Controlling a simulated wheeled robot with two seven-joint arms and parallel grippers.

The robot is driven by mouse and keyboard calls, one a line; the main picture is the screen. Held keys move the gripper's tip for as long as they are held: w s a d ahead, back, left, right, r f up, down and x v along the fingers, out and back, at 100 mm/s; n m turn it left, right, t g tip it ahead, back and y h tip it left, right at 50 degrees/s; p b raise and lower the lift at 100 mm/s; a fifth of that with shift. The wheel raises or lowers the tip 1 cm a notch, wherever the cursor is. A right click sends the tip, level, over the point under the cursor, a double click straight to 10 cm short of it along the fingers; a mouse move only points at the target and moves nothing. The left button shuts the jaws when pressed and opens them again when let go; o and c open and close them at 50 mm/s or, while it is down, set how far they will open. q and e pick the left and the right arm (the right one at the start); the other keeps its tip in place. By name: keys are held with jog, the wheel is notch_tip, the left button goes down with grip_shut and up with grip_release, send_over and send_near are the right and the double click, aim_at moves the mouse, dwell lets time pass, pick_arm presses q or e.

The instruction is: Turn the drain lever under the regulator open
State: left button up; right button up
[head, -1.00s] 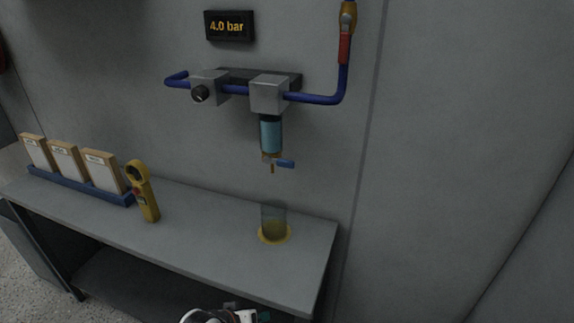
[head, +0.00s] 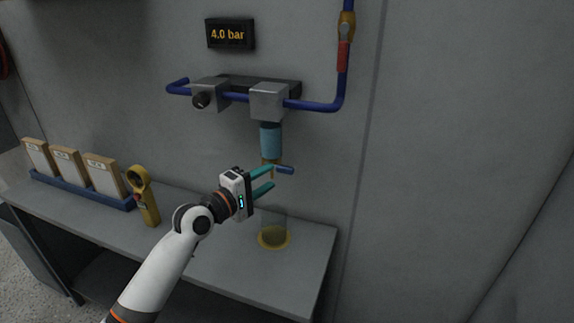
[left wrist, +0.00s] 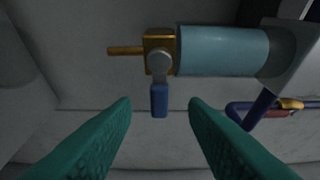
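The drain lever has a blue handle (head: 285,170) and sticks out to the right below the regulator's blue-grey bowl (head: 271,140). In the left wrist view the lever (left wrist: 159,100) hangs from a brass valve block (left wrist: 158,40) beside the bowl (left wrist: 222,50). My left gripper (head: 268,180) is open, its teal fingers pointing at the lever. In the left wrist view the lever lies ahead, between the two fingertips (left wrist: 160,105); no contact shows. The regulator body (head: 269,100) sits above the bowl. My right gripper is not in view.
A clear cup (head: 274,237) on a yellow base stands on the bench (head: 225,255) below the drain. A yellow handheld device (head: 145,197) and boxes in a blue tray (head: 80,190) stand left. A blue pipe (head: 318,104) runs along the wall; the display (head: 230,34) reads 4.0 bar.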

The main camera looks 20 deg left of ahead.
aim_at(280, 170)
pick_arm(q)
jog(key=x, duration=0.8)
jog(key=shift+d+f, duration=0.1)
jog(key=shift+c, duration=0.2)
grip_shut()
